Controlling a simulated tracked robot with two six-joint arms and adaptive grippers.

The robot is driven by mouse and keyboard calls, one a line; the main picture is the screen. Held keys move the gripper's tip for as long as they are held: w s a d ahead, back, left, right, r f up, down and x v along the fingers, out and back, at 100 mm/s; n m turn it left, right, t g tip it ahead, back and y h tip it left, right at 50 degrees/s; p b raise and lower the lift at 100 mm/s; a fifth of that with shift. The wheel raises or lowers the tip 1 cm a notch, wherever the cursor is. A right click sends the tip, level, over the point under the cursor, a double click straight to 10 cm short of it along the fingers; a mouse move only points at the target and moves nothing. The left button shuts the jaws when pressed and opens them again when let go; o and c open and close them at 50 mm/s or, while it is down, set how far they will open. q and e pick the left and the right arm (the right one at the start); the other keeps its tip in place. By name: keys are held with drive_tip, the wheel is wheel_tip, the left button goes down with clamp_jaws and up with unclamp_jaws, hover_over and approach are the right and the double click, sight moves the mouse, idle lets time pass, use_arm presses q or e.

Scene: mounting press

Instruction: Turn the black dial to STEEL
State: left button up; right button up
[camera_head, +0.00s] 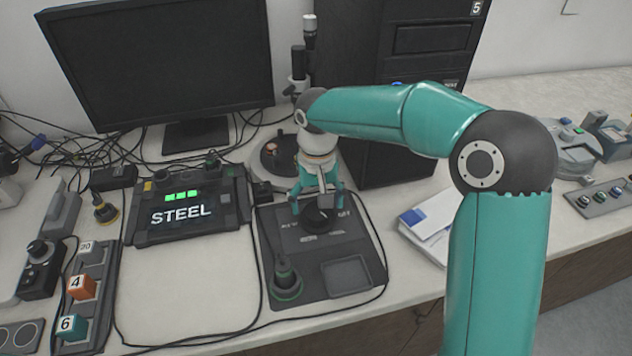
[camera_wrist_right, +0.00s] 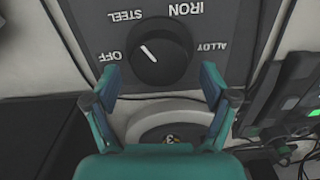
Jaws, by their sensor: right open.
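The black dial (camera_wrist_right: 165,66) sits on a dark panel (camera_head: 340,255) with the labels OFF, STEEL, IRON and ALLOY around it. Its white pointer line aims up and left in the right wrist view, between OFF and STEEL and nearer STEEL. The dial also shows in the head view (camera_head: 316,219). My right gripper (camera_head: 318,204) is open over the dial, one finger to each side. In the right wrist view its fingertips (camera_wrist_right: 158,78) are apart, with gaps to the dial. The display box (camera_head: 182,214) reads STEEL under green bars. My left gripper is out of view.
A green-based plug or lever (camera_head: 286,278) and a square recess (camera_head: 347,275) lie on the panel's front. A monitor (camera_head: 160,60) and black tower (camera_head: 395,50) stand behind. Numbered blocks (camera_head: 80,287) are at left, papers (camera_head: 430,222) at right. Loose cables cross the table.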

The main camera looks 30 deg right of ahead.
wheel_tip(320, 180, up, 11)
idle(0.4)
idle(0.4)
